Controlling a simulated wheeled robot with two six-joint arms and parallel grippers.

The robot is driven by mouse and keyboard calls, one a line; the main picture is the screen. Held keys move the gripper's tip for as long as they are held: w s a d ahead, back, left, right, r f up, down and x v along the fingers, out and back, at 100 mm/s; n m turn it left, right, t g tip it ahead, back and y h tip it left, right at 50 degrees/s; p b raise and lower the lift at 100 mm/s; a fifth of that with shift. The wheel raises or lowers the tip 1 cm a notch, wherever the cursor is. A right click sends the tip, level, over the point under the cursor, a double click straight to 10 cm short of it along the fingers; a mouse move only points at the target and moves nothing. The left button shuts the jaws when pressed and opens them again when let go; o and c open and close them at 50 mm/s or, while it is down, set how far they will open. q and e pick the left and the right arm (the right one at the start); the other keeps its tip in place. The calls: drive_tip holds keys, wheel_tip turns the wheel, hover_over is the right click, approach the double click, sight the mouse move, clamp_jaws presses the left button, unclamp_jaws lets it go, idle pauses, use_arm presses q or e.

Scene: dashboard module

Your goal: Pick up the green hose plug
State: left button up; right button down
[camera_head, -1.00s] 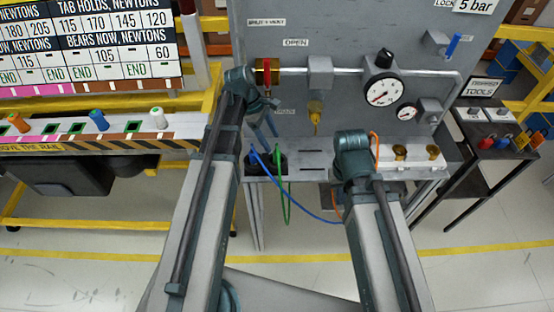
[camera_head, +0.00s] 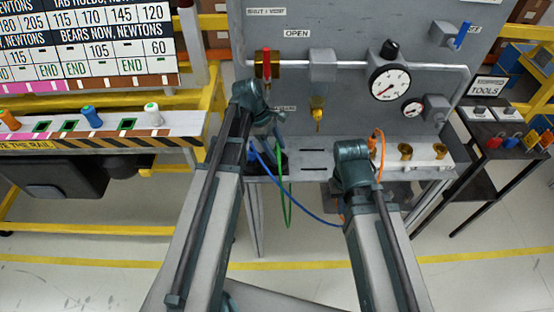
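The green hose (camera_head: 289,205) hangs in a loop below the grey shelf.
A grey panel (camera_head: 350,25) stands behind, with a red valve handle (camera_head: 267,62), a large gauge (camera_head: 390,83) and a brass fitting (camera_head: 318,115). An orange hose (camera_head: 379,150) is beside my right wrist. A dark tool table (camera_head: 480,128) stands right, a rail (camera_head: 185,125) left.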

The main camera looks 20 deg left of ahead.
use_arm(q)
clamp_jaws()
drive_tip(key=shift+r, duration=0.15)
idle(0.4)
